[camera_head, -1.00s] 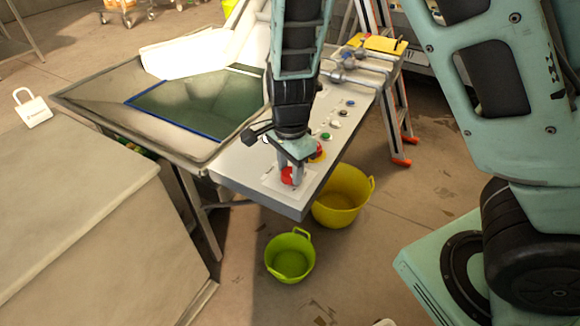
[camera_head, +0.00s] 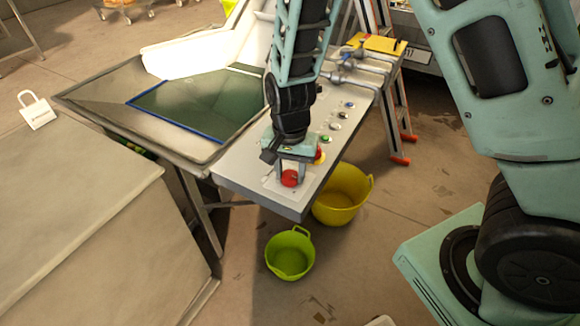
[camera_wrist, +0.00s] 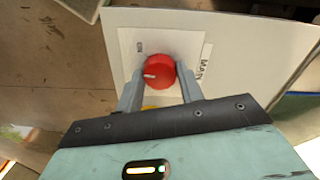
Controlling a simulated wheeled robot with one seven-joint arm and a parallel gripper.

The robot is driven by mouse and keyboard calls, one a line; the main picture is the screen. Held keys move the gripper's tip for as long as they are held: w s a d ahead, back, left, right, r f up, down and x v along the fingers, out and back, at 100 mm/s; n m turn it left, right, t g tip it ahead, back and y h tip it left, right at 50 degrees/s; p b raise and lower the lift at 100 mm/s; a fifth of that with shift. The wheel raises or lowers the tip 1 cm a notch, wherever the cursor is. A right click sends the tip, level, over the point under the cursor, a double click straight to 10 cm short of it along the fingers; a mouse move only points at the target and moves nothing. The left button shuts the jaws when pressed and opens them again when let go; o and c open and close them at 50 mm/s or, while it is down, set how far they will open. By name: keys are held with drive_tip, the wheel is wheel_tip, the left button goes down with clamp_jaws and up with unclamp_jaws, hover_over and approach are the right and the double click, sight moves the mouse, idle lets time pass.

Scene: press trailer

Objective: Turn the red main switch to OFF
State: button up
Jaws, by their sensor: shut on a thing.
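The red main switch (camera_head: 289,178) is a round knob on a white plate at the near end of the grey control panel (camera_head: 235,170). It also shows in the wrist view (camera_wrist: 160,70), where a short white mark on the knob points left. A label reading "MAIN" (camera_wrist: 205,61) is on the plate's right; a small mark at its upper left is too small to read. My gripper (camera_head: 290,172) points down over the knob, with one finger on each side, shut on it. In the wrist view the fingers (camera_wrist: 160,88) flank the knob; the plate's lower part is hidden.
Behind the switch on the panel are a yellow-and-red button (camera_head: 319,156) and a row of smaller buttons (camera_head: 333,127). A yellow tub (camera_head: 343,195) and a green tub (camera_head: 290,255) stand on the floor below. A stepladder (camera_head: 400,120) stands behind the panel.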

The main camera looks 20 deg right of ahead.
sight(290, 175)
drive_tip(key=n+p, duration=0.1)
drive_tip(key=n, duration=0.4)
drive_tip(key=shift+r+n, duration=0.1)
drive_tip(key=shift+n, duration=0.2)
drive_tip(key=n+p, duration=0.1)
drive_tip(key=n, duration=0.3)
drive_tip(key=shift+n, duration=0.3)
drive_tip(key=o, duration=1)
wheel_tip(290, 175, up, 17)
drive_tip(key=shift+r+p, duration=0.15)
drive_tip(key=shift+p, duration=0.35)
